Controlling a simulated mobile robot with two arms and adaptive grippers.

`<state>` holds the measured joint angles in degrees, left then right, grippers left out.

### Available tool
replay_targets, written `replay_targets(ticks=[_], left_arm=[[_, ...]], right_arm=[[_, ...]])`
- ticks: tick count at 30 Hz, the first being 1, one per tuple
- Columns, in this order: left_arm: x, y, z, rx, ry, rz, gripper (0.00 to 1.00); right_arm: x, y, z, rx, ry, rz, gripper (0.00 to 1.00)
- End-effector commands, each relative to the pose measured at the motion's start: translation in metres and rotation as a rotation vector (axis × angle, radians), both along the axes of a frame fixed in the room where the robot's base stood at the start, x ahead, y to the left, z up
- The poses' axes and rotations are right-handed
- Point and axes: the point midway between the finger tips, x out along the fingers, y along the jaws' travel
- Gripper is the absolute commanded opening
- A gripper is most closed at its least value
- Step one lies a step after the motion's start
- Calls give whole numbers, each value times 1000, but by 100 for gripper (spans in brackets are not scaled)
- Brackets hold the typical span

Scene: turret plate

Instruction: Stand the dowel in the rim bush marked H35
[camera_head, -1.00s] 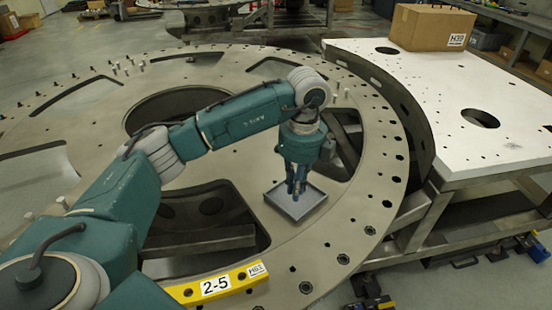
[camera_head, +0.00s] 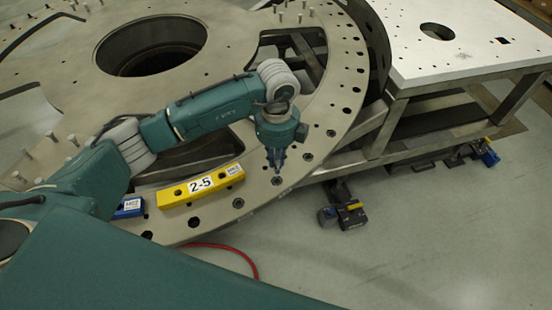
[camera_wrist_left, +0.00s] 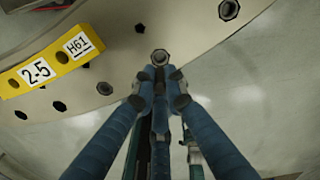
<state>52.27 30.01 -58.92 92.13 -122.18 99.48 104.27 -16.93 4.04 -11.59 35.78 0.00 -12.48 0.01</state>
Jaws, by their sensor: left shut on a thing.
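My left gripper (camera_head: 277,166) is shut, its fingers pointing down over the plate's outer rim. It is also in the left wrist view (camera_wrist_left: 160,82), its fingertips close together. The dowel cannot be made out clearly between them. A rim bush (camera_wrist_left: 160,57) lies just beyond the fingertips there; it also shows in the head view (camera_head: 277,181). I cannot tell whether anything touches it. No H35 mark is readable. A yellow block (camera_head: 200,186) marked 2-5 sits on the rim left of the gripper; its small label reads H61 in the wrist view. My right gripper is not in view.
The turret plate (camera_head: 215,28) has a large central hole and several upright pins. A blue labelled block (camera_head: 129,207) sits left of the yellow one. A white table (camera_head: 480,45) stands at the right. A red cable (camera_head: 235,249) and dark clamps (camera_head: 345,214) are on the floor.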

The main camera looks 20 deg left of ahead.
Motion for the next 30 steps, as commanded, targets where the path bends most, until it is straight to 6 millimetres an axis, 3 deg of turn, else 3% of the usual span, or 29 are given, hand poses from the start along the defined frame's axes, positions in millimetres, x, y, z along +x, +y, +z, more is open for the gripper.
replay_targets(ticks=[12,30], left_arm=[[0,0,-23,0,1,0,0],[0,0,-53,1,1,0,0]], right_arm=[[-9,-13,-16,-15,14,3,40],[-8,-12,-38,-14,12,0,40]])
